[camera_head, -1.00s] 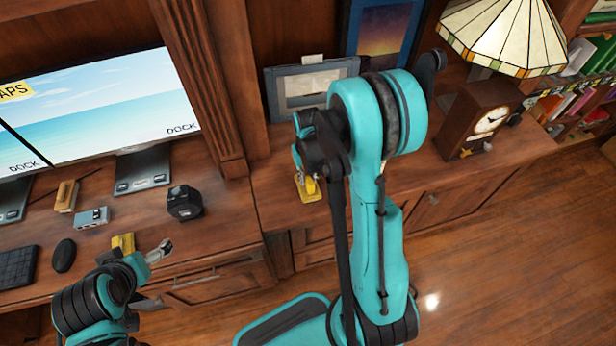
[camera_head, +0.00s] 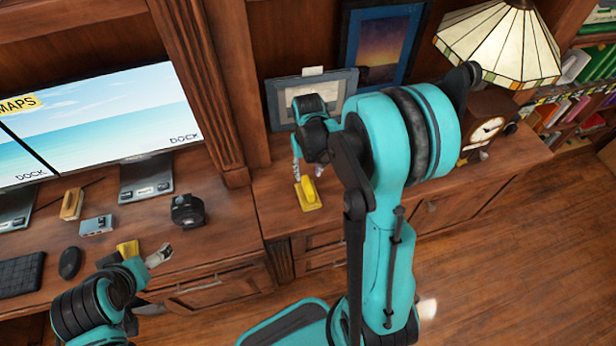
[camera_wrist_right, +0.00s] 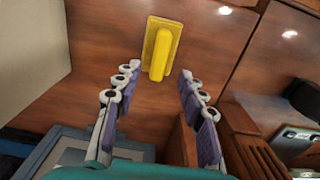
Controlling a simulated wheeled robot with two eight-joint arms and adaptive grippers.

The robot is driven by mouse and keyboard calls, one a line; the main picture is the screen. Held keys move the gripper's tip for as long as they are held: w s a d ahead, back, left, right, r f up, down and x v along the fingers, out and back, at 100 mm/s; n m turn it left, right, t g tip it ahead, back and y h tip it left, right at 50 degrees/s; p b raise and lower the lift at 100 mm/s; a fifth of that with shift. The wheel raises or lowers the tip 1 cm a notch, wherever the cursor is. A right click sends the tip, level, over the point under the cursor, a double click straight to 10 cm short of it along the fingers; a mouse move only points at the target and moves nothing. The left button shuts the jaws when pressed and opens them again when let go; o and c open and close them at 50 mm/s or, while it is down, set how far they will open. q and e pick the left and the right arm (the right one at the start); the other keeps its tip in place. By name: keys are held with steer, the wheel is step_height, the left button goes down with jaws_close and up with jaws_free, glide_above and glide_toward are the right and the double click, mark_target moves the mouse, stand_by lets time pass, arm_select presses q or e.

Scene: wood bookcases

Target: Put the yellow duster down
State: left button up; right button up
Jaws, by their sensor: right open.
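The yellow duster (camera_head: 308,194) lies on the wood cabinet top in front of the grey picture frame. In the right wrist view the duster (camera_wrist_right: 160,48) sits beyond the fingertips, between their lines and apart from them. My right gripper (camera_wrist_right: 155,75) is open and empty, with its two fingers spread wide. In the head view the right gripper (camera_head: 297,165) is mostly hidden behind its own arm, just behind the duster. My left gripper (camera_head: 160,256) is low at the left, by the desk's front edge; its jaws are too small to judge.
The grey picture frame (camera_head: 282,97) and a blue-framed picture (camera_head: 382,45) stand at the back. A clock (camera_head: 486,130) and a stained-glass lamp (camera_head: 505,45) stand to the right. On the desk at left are monitors (camera_head: 100,115), a black device (camera_head: 187,210) and a mouse (camera_head: 70,262).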

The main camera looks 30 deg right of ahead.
mark_target(308, 185)
steer(key=s+a+r+n+t, duration=0.1)
steer(key=s+a+r+t, duration=0.2)
steer(key=s+a+r, duration=0.2)
steer(key=s+a+r+n+t, duration=0.1)
steer(key=s+a+r+t, duration=0.3)
steer(key=r, duration=0.6)
steer(key=shift+s+a+n+p, duration=0.35)
steer(key=shift+s+a, duration=0.45)
steer(key=shift+s, duration=0.2)
